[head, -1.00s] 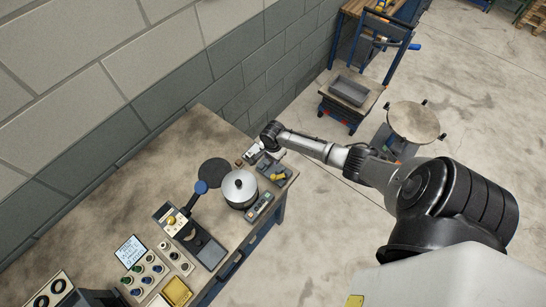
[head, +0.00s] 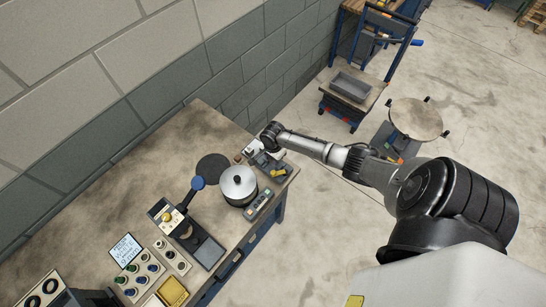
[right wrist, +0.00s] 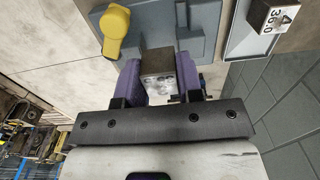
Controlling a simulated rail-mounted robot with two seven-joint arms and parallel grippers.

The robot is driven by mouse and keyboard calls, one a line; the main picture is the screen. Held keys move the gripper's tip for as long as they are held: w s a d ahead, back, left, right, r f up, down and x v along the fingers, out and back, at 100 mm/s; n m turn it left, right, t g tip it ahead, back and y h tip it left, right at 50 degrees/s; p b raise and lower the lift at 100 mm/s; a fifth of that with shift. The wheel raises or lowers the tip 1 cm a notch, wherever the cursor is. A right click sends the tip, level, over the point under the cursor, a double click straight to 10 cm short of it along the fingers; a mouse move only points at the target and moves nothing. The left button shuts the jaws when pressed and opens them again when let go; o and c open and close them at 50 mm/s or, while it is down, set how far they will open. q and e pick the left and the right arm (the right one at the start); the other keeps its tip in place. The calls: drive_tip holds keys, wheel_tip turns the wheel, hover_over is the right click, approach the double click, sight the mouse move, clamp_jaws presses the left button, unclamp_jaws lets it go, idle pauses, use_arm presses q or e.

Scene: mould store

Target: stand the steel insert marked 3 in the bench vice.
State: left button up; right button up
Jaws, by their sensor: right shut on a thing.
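My right gripper (right wrist: 158,85) has its purple fingers shut on a small steel block (right wrist: 158,62). The face toward the camera is mottled and I cannot read a mark on it. Beyond the block is the grey-blue bench vice (right wrist: 204,30), with a yellow knob-like part (right wrist: 115,22) at left. The block overlaps the vice in the picture; I cannot tell whether it touches or stands in it. In the head view the vice's yellow part (head: 278,174) shows at the bench's far right end, and my wrist mostly hides the gripper. My left gripper is out of view.
Another steel block (right wrist: 273,14), marked 4 and 36.0, sits on a light tray at upper right. The bench's back middle is clear.

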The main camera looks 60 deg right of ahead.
idle(0.6)
drive_tip(key=shift+p, duration=0.35)
idle(0.3)
idle(0.3)
drive_tip(key=shift+f+p, duration=0.15)
drive_tip(key=shift+p, duration=0.15)
idle(0.7)
drive_tip(key=shift+f, duration=0.25)
idle(0.5)
drive_tip(key=shift+f, duration=0.5)
drive_tip(key=shift+r, duration=0.15)
idle(0.3)
